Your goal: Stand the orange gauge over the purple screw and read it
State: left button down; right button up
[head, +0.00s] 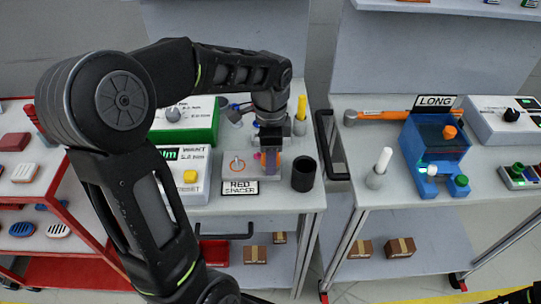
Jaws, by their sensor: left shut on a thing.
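My left gripper (270,143) points down over the right part of a grey plate on the middle bench. It is shut on the orange gauge (258,157), of which only narrow orange parts show around the fingers. A purple piece (271,163), which looks like the purple screw, shows directly below the gripper, close to the orange. I cannot tell whether the gauge touches the plate or stands fully over the screw. The gauge's reading is not visible.
A black cup (304,174) stands close on the right. A white box with a yellow button (190,177) and a green box (205,134) are on the left. A gap separates the right bench.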

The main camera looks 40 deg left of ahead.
pick_arm(q)
jog(key=shift+f, duration=0.4)
jog(key=c, duration=0.7)
grip_release()
notch_tip(320, 180, up, 8)
jog(key=shift+f+b, duration=0.1)
jog(key=shift+b, duration=0.25)
dwell(0.4)
